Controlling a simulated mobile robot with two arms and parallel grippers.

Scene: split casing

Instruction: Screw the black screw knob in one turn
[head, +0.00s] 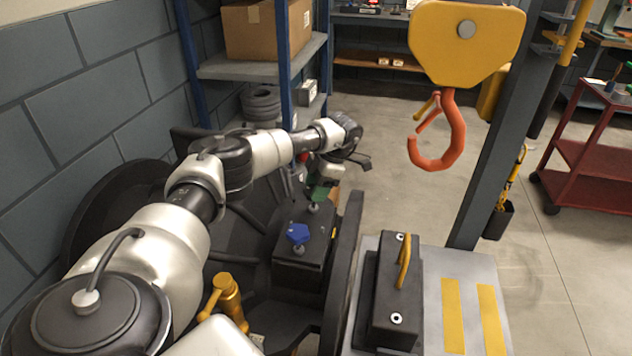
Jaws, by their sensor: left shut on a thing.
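My left arm reaches in from the left. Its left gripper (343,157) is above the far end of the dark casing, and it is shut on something. The gripper itself hides most of what it holds, which seems to be the black screw knob; I cannot make out the knob's outline. A blue knob (298,233) stands on the near part of the dark casing (300,255). A green knob (319,194) stands farther back, just below the gripper. My right gripper is not in view.
A yellow crane block with an orange hook (440,140) hangs to the right of the gripper. A dark block with a yellow handle (404,262) lies on a grey plate at front right. A shelf (255,68) stands behind. Open floor lies to the right.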

